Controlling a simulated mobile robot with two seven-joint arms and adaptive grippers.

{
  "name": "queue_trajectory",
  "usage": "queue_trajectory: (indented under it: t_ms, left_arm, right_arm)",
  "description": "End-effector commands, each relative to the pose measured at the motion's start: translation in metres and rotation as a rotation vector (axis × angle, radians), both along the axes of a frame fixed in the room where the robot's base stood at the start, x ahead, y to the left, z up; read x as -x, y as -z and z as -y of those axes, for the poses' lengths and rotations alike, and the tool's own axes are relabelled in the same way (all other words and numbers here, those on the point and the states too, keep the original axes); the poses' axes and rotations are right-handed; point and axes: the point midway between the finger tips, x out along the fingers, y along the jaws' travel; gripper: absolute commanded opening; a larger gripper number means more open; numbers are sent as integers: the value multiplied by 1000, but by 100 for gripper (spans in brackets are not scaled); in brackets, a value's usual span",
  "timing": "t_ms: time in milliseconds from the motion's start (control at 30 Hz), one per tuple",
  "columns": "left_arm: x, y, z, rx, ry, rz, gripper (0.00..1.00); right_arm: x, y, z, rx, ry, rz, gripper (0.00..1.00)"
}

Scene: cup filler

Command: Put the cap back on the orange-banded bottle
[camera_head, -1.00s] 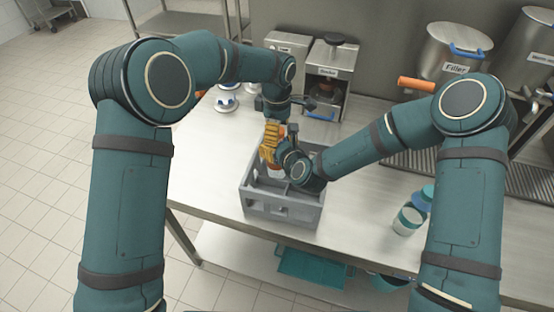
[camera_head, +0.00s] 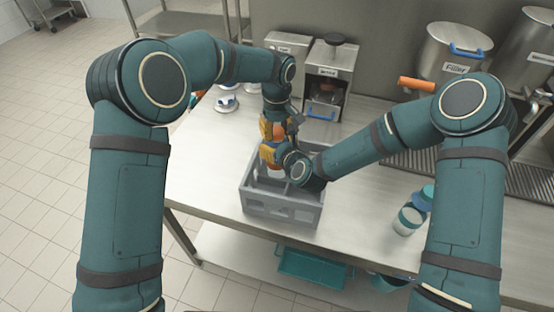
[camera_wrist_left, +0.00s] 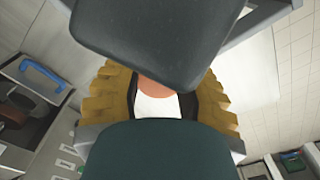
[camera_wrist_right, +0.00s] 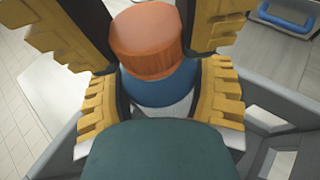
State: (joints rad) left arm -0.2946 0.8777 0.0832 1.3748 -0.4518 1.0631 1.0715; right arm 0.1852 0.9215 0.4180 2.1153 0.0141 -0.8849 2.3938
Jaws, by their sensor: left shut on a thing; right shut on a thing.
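In the right wrist view the orange cap (camera_wrist_right: 147,42) is between the yellow fingers of my left gripper (camera_wrist_right: 150,30). It sits directly above a blue round part (camera_wrist_right: 157,88) of the bottle; I cannot tell whether it is seated or just touching. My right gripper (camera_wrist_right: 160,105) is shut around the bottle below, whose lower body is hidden. In the head view the left gripper (camera_head: 272,130) is above the right gripper (camera_head: 272,156), over the grey crate. The bottle's white lower part (camera_head: 277,173) shows under the right fingers. An orange surface (camera_wrist_left: 157,90) also shows in the left wrist view.
The grey crate (camera_head: 283,211) with compartments stands under both grippers at the counter's front. A machine with a blue handle (camera_head: 322,114) stands behind. Bare counter (camera_head: 205,178) lies left of the crate.

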Motion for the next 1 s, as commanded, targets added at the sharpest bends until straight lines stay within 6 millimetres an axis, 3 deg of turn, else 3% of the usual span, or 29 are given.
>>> queue_trajectory:
  t_ms: [1000]
  left_arm:
    - [0, 2, 0, 0, 1952, -1, 0]
  right_arm:
    - [0, 0, 0, 0, 0, 0, 0]
